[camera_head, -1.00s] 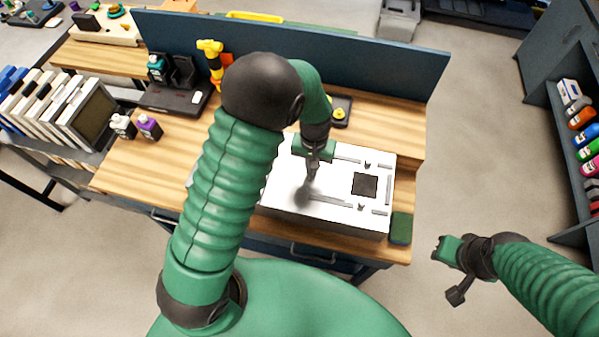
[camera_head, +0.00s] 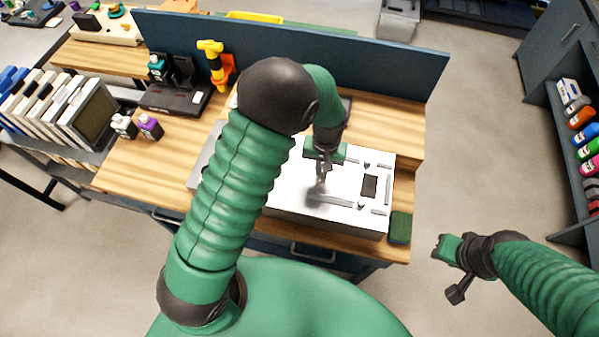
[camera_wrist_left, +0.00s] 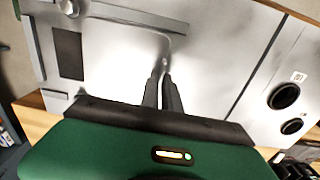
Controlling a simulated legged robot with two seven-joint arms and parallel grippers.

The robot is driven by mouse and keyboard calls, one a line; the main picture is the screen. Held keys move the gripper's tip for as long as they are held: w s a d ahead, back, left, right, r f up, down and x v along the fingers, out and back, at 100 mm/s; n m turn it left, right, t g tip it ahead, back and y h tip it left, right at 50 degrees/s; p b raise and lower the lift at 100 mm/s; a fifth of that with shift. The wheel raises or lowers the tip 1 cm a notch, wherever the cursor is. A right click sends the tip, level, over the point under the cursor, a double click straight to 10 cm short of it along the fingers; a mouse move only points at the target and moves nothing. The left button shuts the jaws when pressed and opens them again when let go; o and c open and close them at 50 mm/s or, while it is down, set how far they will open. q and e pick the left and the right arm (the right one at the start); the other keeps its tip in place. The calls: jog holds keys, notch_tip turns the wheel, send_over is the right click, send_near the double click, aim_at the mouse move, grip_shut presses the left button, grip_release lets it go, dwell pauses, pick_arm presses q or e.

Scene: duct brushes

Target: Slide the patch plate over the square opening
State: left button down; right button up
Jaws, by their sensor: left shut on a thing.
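The pale metal patch plate (camera_head: 343,184) lies on the white duct box (camera_head: 290,200) on the workbench; its outline is faint in the head view. My left gripper (camera_head: 321,192) is shut on a small upright grip on the plate, which its fingers mostly hide. The plate (camera_wrist_left: 120,62) also shows in the left wrist view, under the shut fingers (camera_wrist_left: 165,72). The dark square opening (camera_head: 369,186) is right of the plate and shows as a narrow strip, partly covered. It also shows in the left wrist view (camera_wrist_left: 68,55). My right gripper (camera_head: 445,247) hangs empty off the bench.
Thin rails (camera_head: 338,201) and small knobs flank the opening. Two round dark holes (camera_wrist_left: 285,96) show on the box in the wrist view. A green pad (camera_head: 400,228) lies at the bench's right corner. A blue back panel (camera_head: 390,65) stands behind.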

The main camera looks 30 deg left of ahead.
aim_at(344, 180)
pick_arm(q)
jog(key=shift+d, duration=0.15)
jog(key=shift+w+d+p, duration=0.15)
jog(key=shift+w+d, duration=0.05)
jog(key=shift+d, duration=0.45)
jog(key=shift+w+d+p, duration=0.15)
jog(key=shift+d, duration=0.5)
jog(key=shift+d, duration=0.2)
jog(key=shift+w+d+p, duration=0.15)
jog(key=shift+w+d, duration=0.05)
jog(key=shift+d, duration=0.45)
jog(key=shift+w+d+p, duration=0.15)
jog(key=shift+d, duration=0.5)
jog(key=shift+w+d, duration=0.1)
jog(key=shift+d, duration=0.35)
jog(key=c, duration=1.7)
grip_release()
jog(key=shift+c, duration=0.2)
jog(key=shift+o, duration=0.3)
